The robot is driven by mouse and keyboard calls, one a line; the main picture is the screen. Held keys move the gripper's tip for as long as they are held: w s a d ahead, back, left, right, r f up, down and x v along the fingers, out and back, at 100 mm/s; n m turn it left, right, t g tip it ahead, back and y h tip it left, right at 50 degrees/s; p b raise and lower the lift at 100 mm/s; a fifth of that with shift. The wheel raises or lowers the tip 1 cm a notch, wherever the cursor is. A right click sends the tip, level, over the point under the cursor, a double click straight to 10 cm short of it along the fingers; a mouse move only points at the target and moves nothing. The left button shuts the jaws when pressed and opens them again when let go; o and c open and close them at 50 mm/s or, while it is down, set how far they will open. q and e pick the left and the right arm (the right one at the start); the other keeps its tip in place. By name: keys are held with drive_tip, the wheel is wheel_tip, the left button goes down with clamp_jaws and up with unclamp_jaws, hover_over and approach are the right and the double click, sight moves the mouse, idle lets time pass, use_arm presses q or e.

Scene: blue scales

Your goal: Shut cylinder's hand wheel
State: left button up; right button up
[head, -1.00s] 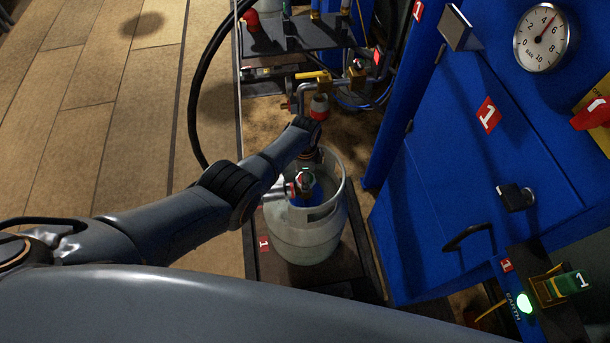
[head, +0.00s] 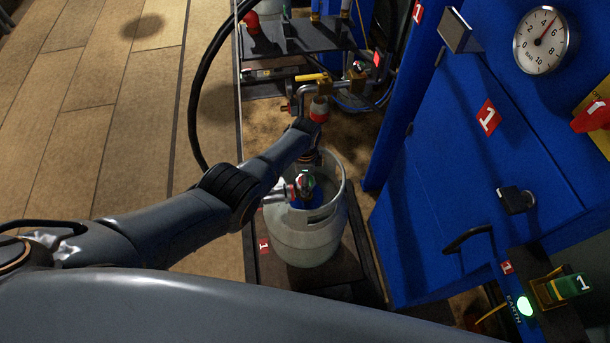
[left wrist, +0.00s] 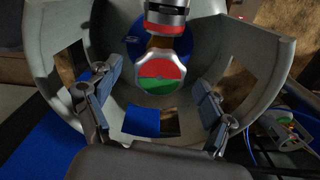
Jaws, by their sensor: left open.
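The grey gas cylinder (head: 305,240) stands upright on a dark platform, inside its raised collar. Its small hand wheel, with red and green on its face, sits within the collar (head: 305,182). In the left wrist view the hand wheel (left wrist: 159,75) faces the camera, red above and green below. My left gripper (left wrist: 158,85) is open, with one finger on each side of the wheel and visible gaps between. It holds nothing. In the head view my left arm reaches over the cylinder, and its fingers are hard to make out. My right gripper is not in view.
The cylinder collar (left wrist: 55,60) curves around the fingers. A red-banded fitting (left wrist: 165,12) joins the valve above the wheel. Behind the cylinder are pipes with a yellow lever (head: 312,77) and a black hose (head: 195,95). A blue cabinet (head: 440,150) stands close on the right.

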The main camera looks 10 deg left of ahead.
use_arm(q)
wheel_tip(320, 180, up, 12)
idle(0.7)
drive_tip(key=shift+f, duration=0.1)
idle(0.3)
